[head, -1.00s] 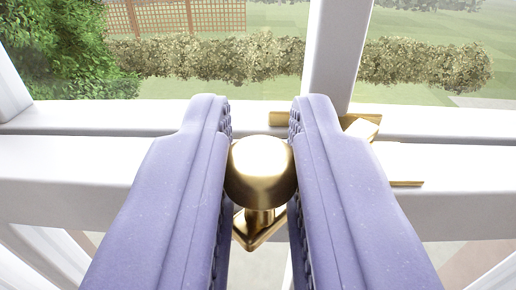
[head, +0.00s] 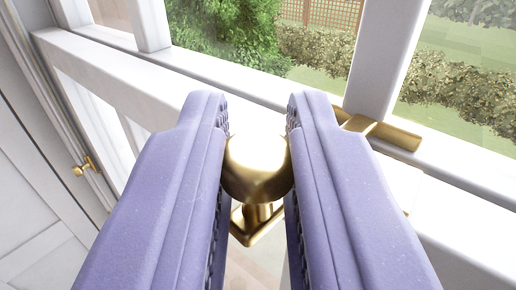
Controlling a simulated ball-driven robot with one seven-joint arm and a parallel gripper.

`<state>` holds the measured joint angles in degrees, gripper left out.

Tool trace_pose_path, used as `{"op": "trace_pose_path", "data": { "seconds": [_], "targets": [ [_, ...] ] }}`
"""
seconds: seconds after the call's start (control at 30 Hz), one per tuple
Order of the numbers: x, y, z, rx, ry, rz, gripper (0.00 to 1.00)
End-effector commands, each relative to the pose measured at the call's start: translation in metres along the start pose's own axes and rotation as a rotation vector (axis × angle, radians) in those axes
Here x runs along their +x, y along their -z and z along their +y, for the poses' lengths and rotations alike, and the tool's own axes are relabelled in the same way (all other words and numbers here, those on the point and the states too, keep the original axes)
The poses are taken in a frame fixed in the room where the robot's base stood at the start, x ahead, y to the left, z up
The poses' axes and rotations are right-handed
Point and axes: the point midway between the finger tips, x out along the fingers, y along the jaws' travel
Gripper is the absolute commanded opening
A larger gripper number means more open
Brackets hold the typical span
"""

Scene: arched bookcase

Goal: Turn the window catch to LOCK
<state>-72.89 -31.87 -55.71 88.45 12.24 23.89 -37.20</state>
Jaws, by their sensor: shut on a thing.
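The window catch is brass. Its round knob (head: 257,170) sits between the two purple fingers of my gripper (head: 257,150) in the middle of the head view, and the gripper is shut on it. A short stem and a pointed brass end (head: 252,228) show just below the knob. Another brass part, a bar with a small block (head: 385,130), lies on the white window rail behind the right finger. The right finger hides most of the stretch between the knob and this bar. No LOCK mark is visible.
White window rails (head: 190,88) and an upright bar (head: 385,60) stand close beyond the fingers. A white panelled surface (head: 35,190) with a small brass handle (head: 85,167) is at the left. Hedges and lawn (head: 240,40) show outside through the glass.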

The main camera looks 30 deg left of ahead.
Motion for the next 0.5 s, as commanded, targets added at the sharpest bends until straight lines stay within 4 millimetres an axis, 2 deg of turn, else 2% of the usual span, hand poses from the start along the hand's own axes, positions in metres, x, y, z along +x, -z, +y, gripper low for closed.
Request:
{"op": "trace_pose_path", "data": {
  "seconds": [0.2, 0.5],
  "targets": [
    [-0.0031, 0.0028, 0.0033, 0.002, 0.089, 0.005, 0.0],
    [-0.0045, 0.0022, 0.0051, 0.0, 0.128, 0.005, 0.0]
  ]
}}
